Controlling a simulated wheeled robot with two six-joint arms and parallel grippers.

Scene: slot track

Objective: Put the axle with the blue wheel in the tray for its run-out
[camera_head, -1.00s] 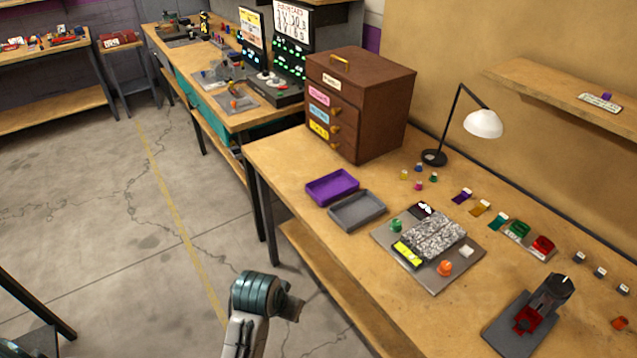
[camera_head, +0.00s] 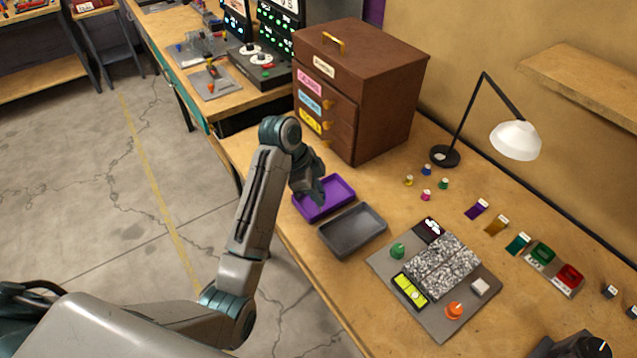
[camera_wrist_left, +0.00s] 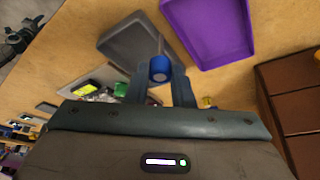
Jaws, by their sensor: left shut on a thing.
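My left gripper (camera_head: 314,192) is at the near-left part of the purple tray (camera_head: 338,198) in the head view. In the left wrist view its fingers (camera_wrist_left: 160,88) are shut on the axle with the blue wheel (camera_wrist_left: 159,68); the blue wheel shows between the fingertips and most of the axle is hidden. The purple tray also shows at the top of the wrist view (camera_wrist_left: 210,30), empty. The grey tray (camera_head: 352,231) lies beside it, empty, and shows left of the wheel in the wrist view (camera_wrist_left: 130,48).
A brown drawer cabinet (camera_head: 385,100) stands just behind the purple tray. A desk lamp (camera_head: 515,139) and several small coloured pieces (camera_head: 426,195) are to its right. A grey board with speckled blocks (camera_head: 440,267) and knobs lies right of the grey tray.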

